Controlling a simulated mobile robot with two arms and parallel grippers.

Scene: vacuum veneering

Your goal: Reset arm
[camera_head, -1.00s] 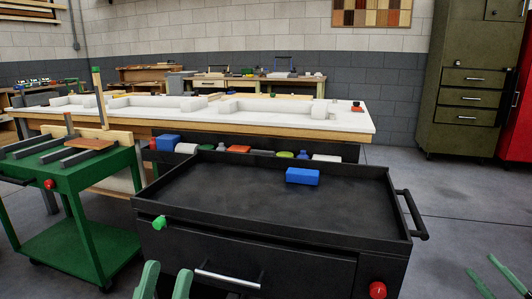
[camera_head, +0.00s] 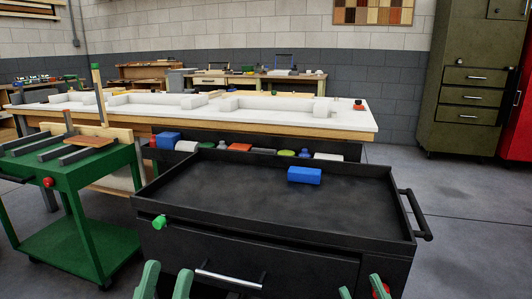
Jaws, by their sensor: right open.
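My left gripper (camera_head: 164,280) shows at the bottom edge, left of centre, in front of the black cart's drawer. Its two green fingers stand apart with nothing between them. My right gripper (camera_head: 362,289) shows at the bottom edge, right of centre, in front of the cart's right front corner. Its two green fingertips are apart and empty; the rest is cut off by the frame edge.
The black cart (camera_head: 225,208) fills the middle, with a blue block (camera_head: 304,175) on its top and a handle (camera_head: 416,215) on its right side. A green cart (camera_head: 75,180) stands at left. A long white-topped workbench (camera_head: 215,108) stands behind. Floor at right is clear.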

